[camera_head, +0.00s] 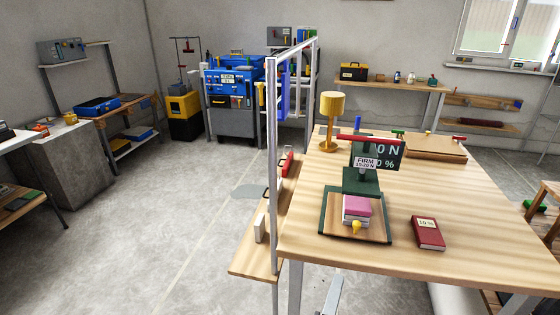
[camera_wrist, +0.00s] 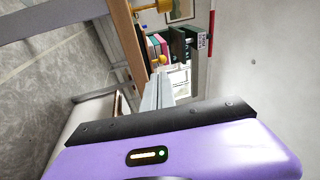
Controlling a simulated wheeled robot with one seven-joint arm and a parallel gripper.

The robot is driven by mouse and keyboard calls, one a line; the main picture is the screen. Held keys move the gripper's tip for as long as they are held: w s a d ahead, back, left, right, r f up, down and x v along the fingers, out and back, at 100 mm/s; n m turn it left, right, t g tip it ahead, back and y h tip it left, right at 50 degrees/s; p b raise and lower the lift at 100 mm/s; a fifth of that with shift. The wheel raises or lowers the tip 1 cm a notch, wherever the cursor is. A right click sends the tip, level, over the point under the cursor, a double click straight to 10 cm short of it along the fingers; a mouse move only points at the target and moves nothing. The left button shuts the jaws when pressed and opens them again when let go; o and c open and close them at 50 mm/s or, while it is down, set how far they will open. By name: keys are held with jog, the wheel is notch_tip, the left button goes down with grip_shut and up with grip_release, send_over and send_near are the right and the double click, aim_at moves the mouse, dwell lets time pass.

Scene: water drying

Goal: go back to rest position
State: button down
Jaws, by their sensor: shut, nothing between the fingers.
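My gripper (camera_wrist: 158,88) shows in the wrist view, its pale fingers together and empty beyond the black bar and purple hand body (camera_wrist: 190,153). It is apart from the things on the table. My arm does not show clearly in the head view. The wooden table (camera_head: 460,210) stands at the right there. On it a green press with a red handle (camera_head: 357,137) stands over a stack of pink and grey pieces (camera_head: 356,209) on a green-edged board (camera_head: 338,228). The press and stack show sideways in the wrist view.
A dark red book-like block (camera_head: 427,232) lies right of the board, and a yellow lamp-shaped object (camera_head: 332,105) stands behind. A grey metal post frame (camera_head: 271,170) rises at the table's left edge, beside a low wooden shelf (camera_head: 250,263). The floor (camera_head: 170,220) to the left is open.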

jog(key=s+a+r+n+t+y+p, duration=0.1)
jog(key=s+a+r+n+t+y, duration=0.35)
jog(key=s+r+n+y, duration=0.5)
jog(key=s+d+n+g+p, duration=0.1)
jog(key=s+n, duration=0.3)
jog(key=s, duration=0.5)
jog(key=s+d+n+g+p, duration=0.2)
jog(key=s+d+n+g, duration=0.2)
jog(key=s, duration=0.5)
jog(key=s+d+n+g+p, duration=0.2)
jog(key=s+n, duration=0.4)
jog(key=s, duration=0.4)
jog(key=shift+d+f, duration=0.35)
jog(key=shift+d, duration=0.4)
